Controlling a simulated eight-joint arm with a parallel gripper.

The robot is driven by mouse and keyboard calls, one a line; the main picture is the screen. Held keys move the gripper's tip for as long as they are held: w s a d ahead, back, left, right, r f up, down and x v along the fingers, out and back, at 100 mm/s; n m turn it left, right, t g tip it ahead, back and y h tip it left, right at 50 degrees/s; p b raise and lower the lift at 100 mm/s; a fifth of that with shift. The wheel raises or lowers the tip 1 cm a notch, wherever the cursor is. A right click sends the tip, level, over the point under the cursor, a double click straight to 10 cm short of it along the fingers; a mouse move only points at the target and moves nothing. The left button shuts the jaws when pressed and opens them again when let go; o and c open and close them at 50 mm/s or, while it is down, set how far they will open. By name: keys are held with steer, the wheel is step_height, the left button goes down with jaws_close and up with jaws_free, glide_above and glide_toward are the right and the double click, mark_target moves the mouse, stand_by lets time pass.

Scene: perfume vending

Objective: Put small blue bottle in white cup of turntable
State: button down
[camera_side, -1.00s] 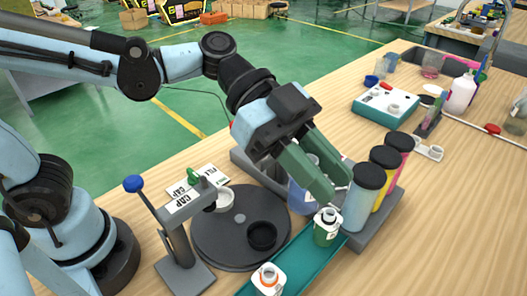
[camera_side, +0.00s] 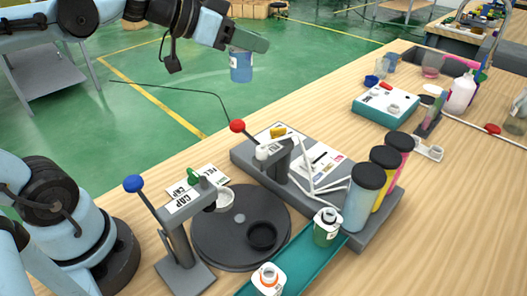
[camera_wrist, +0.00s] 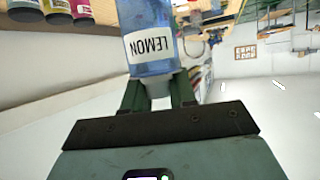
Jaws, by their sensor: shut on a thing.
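My gripper (camera_side: 246,42) is shut on the small blue bottle (camera_side: 241,67), which hangs below the fingers, high above and behind the table edge in the side view. In the wrist view the blue bottle (camera_wrist: 152,40) sits between the green fingers, and its white label reads LEMON, upside down in the picture. The dark round turntable (camera_side: 215,240) is on the table, well below the gripper and bottle. The white cup (camera_side: 222,201) is at its back edge, by the cap press. A black cup (camera_side: 262,236) sits on its front right.
The cap press (camera_side: 178,235) with a blue knob stands left of the turntable. A red-knobbed lever stand (camera_side: 280,160) is behind it. Tall blue, yellow and pink bottles (camera_side: 383,178) stand on the right. A teal chute (camera_side: 300,262) holds two small bottles in front.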

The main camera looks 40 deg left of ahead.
steer(key=w+d+r+m+h, duration=0.1)
steer(key=w+d+r, duration=0.1)
steer(key=w, duration=0.6)
steer(key=w+d+f+m+g+h, duration=0.45)
steer(key=w+d+f, duration=0.35)
steer(key=w+d, duration=0.4)
steer(key=w+d+f+m, duration=0.1)
steer(key=d+f, duration=0.1)
steer(key=f, duration=0.4)
steer(key=w+d+f+m+g+h, duration=0.1)
steer(key=d+f, duration=0.1)
steer(key=f, duration=0.4)
steer(key=w+d+f+m+g, duration=0.1)
steer(key=d+f, duration=0.1)
steer(key=f, duration=0.4)
steer(key=shift+w+d+f+h, duration=0.1)
steer(key=shift+d+f+h, duration=0.15)
steer(key=shift+f, duration=0.1)
steer(key=shift+f, duration=0.1)
steer(key=c, duration=0.9)
jaws_free()
